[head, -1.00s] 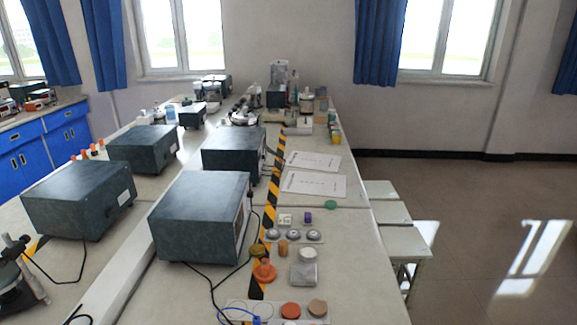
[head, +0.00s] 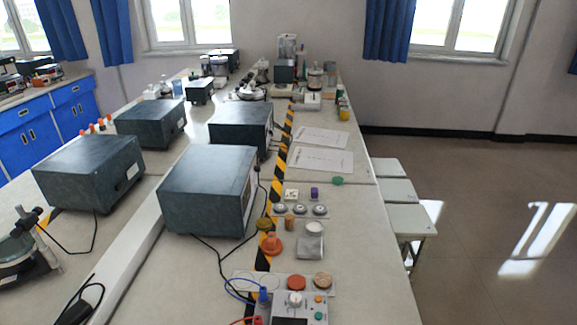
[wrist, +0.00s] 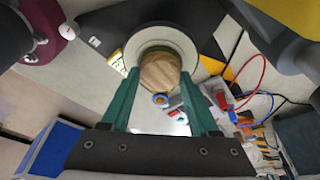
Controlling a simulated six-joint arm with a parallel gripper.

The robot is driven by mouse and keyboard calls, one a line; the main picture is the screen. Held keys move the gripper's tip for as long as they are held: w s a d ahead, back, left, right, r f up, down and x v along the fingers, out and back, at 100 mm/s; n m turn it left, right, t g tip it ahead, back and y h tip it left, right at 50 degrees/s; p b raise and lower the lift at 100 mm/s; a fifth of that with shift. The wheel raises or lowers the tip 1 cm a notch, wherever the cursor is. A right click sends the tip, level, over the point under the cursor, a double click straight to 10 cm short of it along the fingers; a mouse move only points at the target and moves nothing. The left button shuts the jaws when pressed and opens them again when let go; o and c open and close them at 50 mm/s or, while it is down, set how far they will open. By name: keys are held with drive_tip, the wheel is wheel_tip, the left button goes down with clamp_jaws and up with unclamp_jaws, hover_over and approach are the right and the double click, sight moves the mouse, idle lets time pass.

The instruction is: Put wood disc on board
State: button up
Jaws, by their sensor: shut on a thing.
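In the wrist view, the two teal fingers of my gripper (wrist: 160,80) are closed on a wood-grained disc (wrist: 159,70). A round pale dish or ring (wrist: 163,36) shows behind it; I cannot tell if they touch. My gripper is not seen in the head view. There, a pale board (head: 257,277) with outlined circles lies near the bottom. A wood-coloured disc (head: 322,281) and a red-orange disc (head: 296,283) are at its right part. I cannot tell whether this wood disc is the one in my gripper.
A device with knobs (head: 298,311) and cables stands in front of the board. An orange stand (head: 271,245), a grey block (head: 310,248) and a strip with round grey pieces (head: 300,210) lie beyond it. A large dark box (head: 208,190) is to the left.

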drive_tip(key=shift+w+d+r, duration=0.1)
drive_tip(key=shift+d+r, duration=0.05)
drive_tip(key=shift+r, duration=1)
drive_tip(key=shift+d+r, duration=0.15)
drive_tip(key=shift+r, duration=1)
drive_tip(key=w+d+r, duration=0.3)
drive_tip(key=d+r, duration=0.3)
drive_tip(key=d, duration=0.4)
drive_tip(key=w+a+f+n+t+y, duration=0.1)
drive_tip(key=w+f+n, duration=0.35)
drive_tip(key=w, duration=0.95)
drive_tip(key=w+f+n+y, duration=0.1)
drive_tip(key=w+f+n, duration=0.35)
drive_tip(key=w, duration=1.05)
hover_over(270, 281)
drive_tip(key=f, duration=0.5)
drive_tip(key=s+f, duration=0.1)
drive_tip(key=f, duration=0.1)
drive_tip(key=shift+f, duration=0.25)
drive_tip(key=shift+a+f, duration=0.1)
drive_tip(key=shift+f, duration=1.95)
drive_tip(key=shift+f, duration=0.1)
